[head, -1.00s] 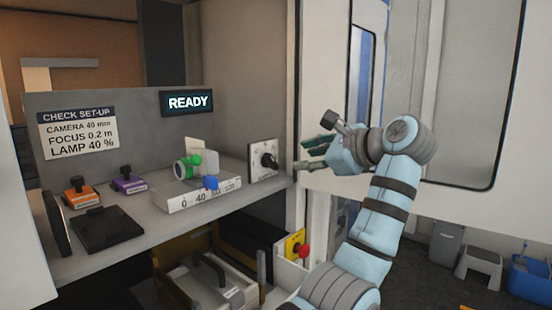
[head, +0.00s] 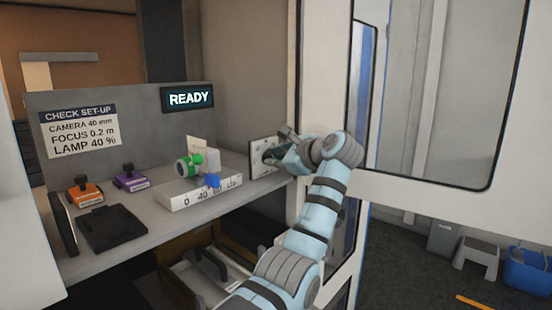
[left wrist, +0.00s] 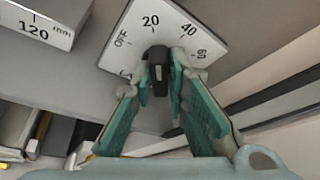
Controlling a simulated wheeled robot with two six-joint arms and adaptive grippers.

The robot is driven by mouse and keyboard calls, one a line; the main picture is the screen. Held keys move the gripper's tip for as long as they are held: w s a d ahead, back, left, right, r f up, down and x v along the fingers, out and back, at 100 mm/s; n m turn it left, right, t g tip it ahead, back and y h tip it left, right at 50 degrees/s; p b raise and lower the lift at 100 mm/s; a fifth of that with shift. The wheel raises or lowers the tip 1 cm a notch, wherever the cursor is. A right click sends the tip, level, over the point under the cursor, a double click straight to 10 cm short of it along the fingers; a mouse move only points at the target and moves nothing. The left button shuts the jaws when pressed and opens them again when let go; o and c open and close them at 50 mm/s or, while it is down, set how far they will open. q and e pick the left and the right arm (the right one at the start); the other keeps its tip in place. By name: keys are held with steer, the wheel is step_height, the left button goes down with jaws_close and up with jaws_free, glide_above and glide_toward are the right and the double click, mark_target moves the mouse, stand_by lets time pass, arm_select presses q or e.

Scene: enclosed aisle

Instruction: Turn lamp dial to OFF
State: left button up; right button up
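The lamp dial is a black knob (left wrist: 158,68) on a white plate (left wrist: 172,32) marked OFF, 20, 40 and more, tilted in the left wrist view. In the head view the plate (head: 259,150) stands at the shelf's right end, partly behind my gripper. My left gripper (head: 279,152) is at the dial. In the left wrist view its two teal fingers (left wrist: 162,76) lie on either side of the knob, close against it, and appear shut on it. The mark the knob points to cannot be read. My right gripper is out of view.
The white scale block (head: 200,191) with a green and a blue part stands left of the dial. Orange (head: 84,192) and purple (head: 131,179) stamps and a black pad (head: 105,229) lie further left. A READY display (head: 188,98) hangs above. A white-framed door (head: 440,150) is to the right.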

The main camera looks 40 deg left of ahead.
arm_select(q)
jaws_close()
steer(key=shift+s+f+n+t+b, duration=0.15)
steer(key=shift+n+t+b, duration=0.35)
steer(key=shift+n+b, duration=0.35)
steer(key=shift+s+f+n+t+y+b, duration=0.1)
steer(key=shift+f+n+t+y+b, duration=0.1)
steer(key=shift+n+t+y+b, duration=0.65)
steer(key=n+b, duration=0.2)
steer(key=n, duration=0.2)
steer(key=shift+f+t+y, duration=0.1)
steer(key=shift+t+y, duration=0.15)
steer(key=shift+y, duration=0.1)
steer(key=shift+n, duration=0.5)
steer(key=shift+y, duration=0.3)
steer(key=o, duration=0.7)
jaws_free()
steer(key=shift+a, duration=0.1)
